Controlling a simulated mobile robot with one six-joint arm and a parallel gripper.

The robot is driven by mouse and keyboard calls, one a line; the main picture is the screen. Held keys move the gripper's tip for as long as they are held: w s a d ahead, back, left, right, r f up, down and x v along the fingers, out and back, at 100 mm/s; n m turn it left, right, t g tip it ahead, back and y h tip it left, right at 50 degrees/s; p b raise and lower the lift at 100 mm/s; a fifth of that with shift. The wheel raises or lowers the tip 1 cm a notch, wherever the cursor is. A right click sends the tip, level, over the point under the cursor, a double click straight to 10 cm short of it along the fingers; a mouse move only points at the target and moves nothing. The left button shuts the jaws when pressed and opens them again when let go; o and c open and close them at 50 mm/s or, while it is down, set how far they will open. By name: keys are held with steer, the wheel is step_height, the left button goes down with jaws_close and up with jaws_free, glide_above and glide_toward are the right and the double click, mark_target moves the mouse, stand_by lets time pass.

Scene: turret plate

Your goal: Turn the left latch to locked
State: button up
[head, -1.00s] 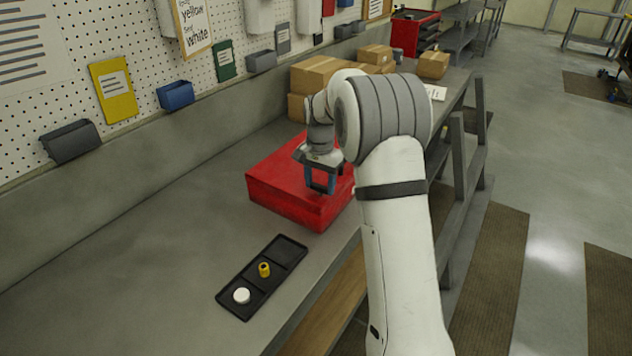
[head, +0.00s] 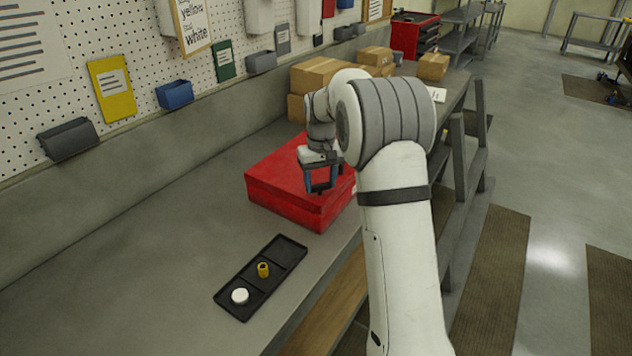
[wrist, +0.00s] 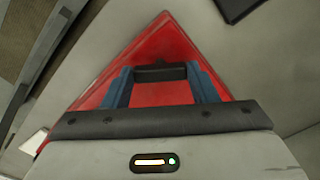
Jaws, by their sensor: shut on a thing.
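A red box (head: 283,188) stands on the grey workbench, and its red top also fills the middle of the wrist view (wrist: 160,45). My gripper (head: 320,186) is above the box's right part, its blue fingers pointing down. In the wrist view the fingers (wrist: 160,76) are apart with a short dark bar (wrist: 160,72) between their tips, and they are shut on it. I cannot tell whether this bar is the left latch, or how it joins the box. No other latch or lock marking can be made out.
A black tray (head: 285,254) with a yellow piece (head: 263,270) and a white disc (head: 240,296) lies in front of the box. Cardboard boxes (head: 322,72) stand behind it. The bench at left is clear.

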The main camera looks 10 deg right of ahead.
steer(key=n, duration=0.3)
steer(key=shift+w+r+n, duration=0.1)
steer(key=shift+w+n, duration=0.05)
steer(key=shift+n, duration=0.15)
steer(key=shift+n+b, duration=0.3)
steer(key=shift+n, duration=1.6)
steer(key=o, duration=1)
step_height(320, 180, up, 8)
steer(key=shift+f+b, duration=0.15)
steer(key=shift+b, duration=0.35)
